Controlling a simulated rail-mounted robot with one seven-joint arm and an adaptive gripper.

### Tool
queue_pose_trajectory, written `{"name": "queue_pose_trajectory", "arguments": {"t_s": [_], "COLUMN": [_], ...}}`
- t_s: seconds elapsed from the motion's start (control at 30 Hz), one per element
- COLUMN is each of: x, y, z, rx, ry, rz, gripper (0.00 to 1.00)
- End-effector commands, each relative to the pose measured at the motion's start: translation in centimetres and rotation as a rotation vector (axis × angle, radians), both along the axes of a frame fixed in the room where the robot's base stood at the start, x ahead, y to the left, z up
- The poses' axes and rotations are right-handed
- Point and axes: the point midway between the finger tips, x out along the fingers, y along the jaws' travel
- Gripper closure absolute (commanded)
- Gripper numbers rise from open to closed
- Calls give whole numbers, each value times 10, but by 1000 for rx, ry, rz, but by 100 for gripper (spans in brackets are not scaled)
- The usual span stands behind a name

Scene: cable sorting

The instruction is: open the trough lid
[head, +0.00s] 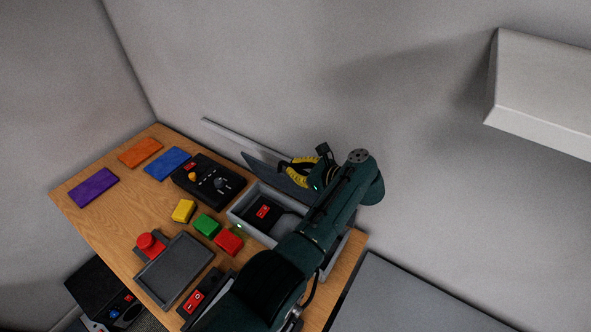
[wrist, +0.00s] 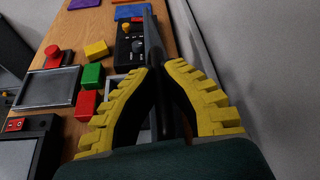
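The grey trough (head: 236,218) stands near the wall edge of the table, and its inside is visible from above. Its dark lid (head: 262,166) is raised, standing steeply on the wall side. My gripper (head: 291,169) is at the lid's upper edge, with yellow-and-black fingers. In the wrist view the fingertips (wrist: 160,68) close in on both sides of the thin dark lid (wrist: 152,35), which runs between them. My arm hides the near end of the trough. Inside the trough lies a dark power strip with a red switch (head: 263,211).
A black control box (head: 208,182) stands beyond the trough. Yellow (head: 183,211), green (head: 207,226) and red (head: 229,242) blocks lie beside it. A grey tray (head: 175,270) and red button (head: 150,243) are nearer. A light rail (head: 235,136) runs along the wall.

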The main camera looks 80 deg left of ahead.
Motion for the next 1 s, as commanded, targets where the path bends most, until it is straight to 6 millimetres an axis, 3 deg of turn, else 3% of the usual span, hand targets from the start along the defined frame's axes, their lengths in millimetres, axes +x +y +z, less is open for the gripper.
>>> {"name": "queue_pose_trajectory", "arguments": {"t_s": [0.03,0.1,0.13,0.3,0.67,1.0], "x": [-2,-2,-2,-2,4,53], "y": [-3,-3,-3,-2,-7,-61], "z": [-12,-12,-12,-9,-2,27], "rx": [-20,-20,-20,-14,-8,-8], "ry": [8,8,8,7,2,3], "rz": [-2,-2,-2,-1,-2,-4], "gripper": [100,100,89,59,59,59]}}
